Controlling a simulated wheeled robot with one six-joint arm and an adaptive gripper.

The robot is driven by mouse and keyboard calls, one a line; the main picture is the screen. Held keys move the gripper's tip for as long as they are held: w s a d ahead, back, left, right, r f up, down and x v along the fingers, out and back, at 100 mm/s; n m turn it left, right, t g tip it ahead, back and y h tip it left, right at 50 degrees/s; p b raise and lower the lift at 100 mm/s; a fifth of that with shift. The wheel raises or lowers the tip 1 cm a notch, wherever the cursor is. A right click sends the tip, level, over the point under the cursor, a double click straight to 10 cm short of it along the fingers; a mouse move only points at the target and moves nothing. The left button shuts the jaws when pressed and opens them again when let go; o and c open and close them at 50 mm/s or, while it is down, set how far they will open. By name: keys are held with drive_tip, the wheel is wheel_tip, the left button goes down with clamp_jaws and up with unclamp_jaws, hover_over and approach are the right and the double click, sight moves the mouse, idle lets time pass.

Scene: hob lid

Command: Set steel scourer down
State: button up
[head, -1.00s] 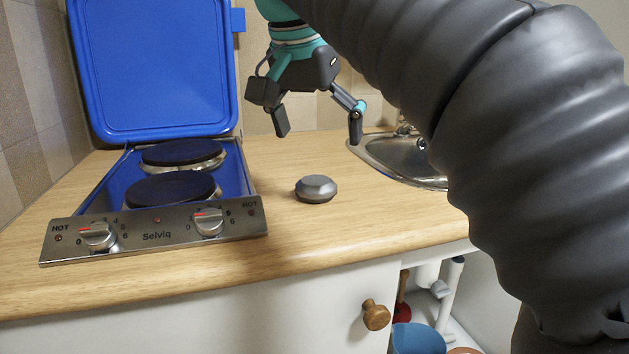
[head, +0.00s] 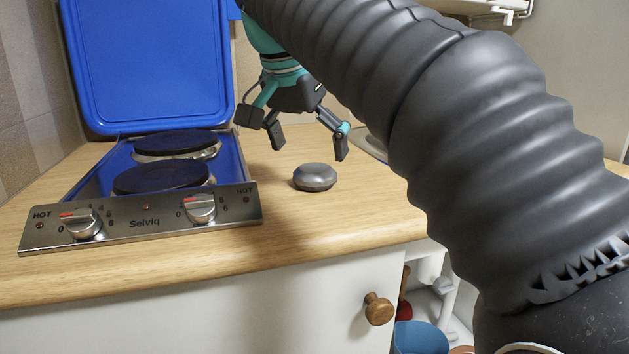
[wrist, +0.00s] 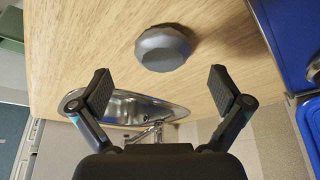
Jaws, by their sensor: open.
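The steel scourer (head: 315,177) is a grey, rounded, faceted lump resting on the wooden worktop, right of the hob. It also shows in the wrist view (wrist: 163,48), upper middle, beyond the fingertips. My gripper (head: 309,153) is open and empty, behind and above the scourer in the head view. In the wrist view its two fingers (wrist: 160,90) are spread wide, with the scourer ahead of the gap between them. The fingers do not appear to touch it.
The two-plate hob (head: 140,212) stands left with its blue lid (head: 148,65) raised. The wooden worktop (head: 280,235) is clear around the scourer. A steel sink (wrist: 135,106) lies on the far side. A cupboard door knob (head: 378,309) juts out below the front edge.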

sight(313, 168)
drive_tip(key=b+x, duration=0.1)
drive_tip(key=x, duration=0.4)
drive_tip(key=shift+w, duration=0.15)
drive_tip(key=shift+r, duration=0.1)
drive_tip(key=c, duration=1.1)
drive_tip(key=shift+o, duration=0.2)
drive_tip(key=shift+a+r, duration=0.1)
drive_tip(key=shift+r, duration=0.45)
drive_tip(key=r+p, duration=0.1)
drive_tip(key=r, duration=0.2)
drive_tip(key=shift+w+d+r+p, duration=0.2)
drive_tip(key=shift+d+r+p, duration=0.15)
drive_tip(key=shift+d, duration=0.05)
drive_tip(key=w+d+r+p, duration=0.2)
drive_tip(key=w+d+r, duration=0.2)
drive_tip(key=d, duration=0.6)
wheel_tip(313, 168, up, 2)
drive_tip(key=shift+w+r+p, duration=0.1)
drive_tip(key=shift+w+p, duration=0.15)
drive_tip(key=shift+p, duration=0.15)
